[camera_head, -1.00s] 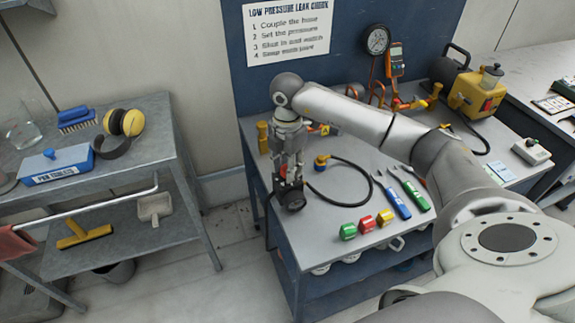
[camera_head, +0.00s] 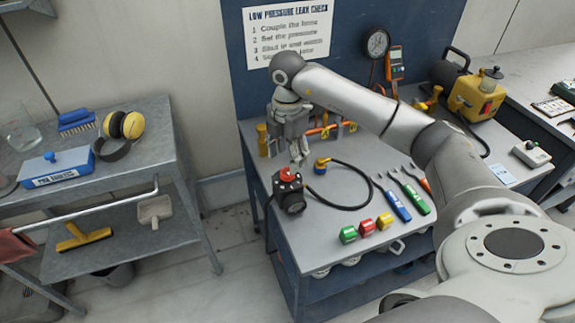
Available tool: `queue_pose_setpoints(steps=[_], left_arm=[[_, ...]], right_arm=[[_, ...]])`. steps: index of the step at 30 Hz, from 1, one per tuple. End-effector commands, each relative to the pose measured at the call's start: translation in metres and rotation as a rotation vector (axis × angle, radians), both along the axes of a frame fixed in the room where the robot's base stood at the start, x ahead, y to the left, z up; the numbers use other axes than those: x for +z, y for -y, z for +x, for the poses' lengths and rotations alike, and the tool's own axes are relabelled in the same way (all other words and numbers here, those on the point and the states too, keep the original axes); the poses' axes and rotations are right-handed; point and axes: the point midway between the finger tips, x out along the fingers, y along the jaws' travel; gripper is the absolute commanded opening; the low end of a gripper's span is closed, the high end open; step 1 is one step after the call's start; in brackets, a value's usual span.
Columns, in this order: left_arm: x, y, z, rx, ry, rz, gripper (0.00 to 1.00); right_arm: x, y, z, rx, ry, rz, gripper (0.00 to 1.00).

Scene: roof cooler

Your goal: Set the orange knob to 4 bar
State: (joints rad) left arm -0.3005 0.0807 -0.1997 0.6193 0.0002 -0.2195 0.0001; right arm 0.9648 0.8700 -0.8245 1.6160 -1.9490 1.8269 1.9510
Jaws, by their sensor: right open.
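A black regulator (camera_head: 289,194) stands at the left front of the blue-sided workbench. An orange-red knob (camera_head: 288,174) sits on its top, and a small dark gauge (camera_head: 294,208) is on its front. The reading and the knob's setting are too small to read. My right gripper (camera_head: 300,160) points down just above and behind the knob in the picture. It is open, empty and looks clear of the knob. My left gripper is not in view.
Green, red and yellow blocks (camera_head: 366,226) and hand tools (camera_head: 398,204) lie farther right. A grey cart stands at left.

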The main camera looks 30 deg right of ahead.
Motion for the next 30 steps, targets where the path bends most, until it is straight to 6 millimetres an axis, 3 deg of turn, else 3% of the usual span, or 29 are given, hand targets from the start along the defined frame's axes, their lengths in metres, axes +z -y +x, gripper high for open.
queue_pose_setpoints(steps=[3,10,30], left_arm=[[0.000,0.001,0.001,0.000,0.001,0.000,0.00],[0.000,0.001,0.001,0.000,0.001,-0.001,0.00],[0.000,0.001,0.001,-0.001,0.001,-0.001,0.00]], right_arm=[[0.027,0.000,0.001,0.001,0.004,0.000,0.57],[0.060,0.000,0.001,0.000,0.003,0.001,0.57],[0.067,0.000,0.000,0.000,0.000,0.000,0.57]])
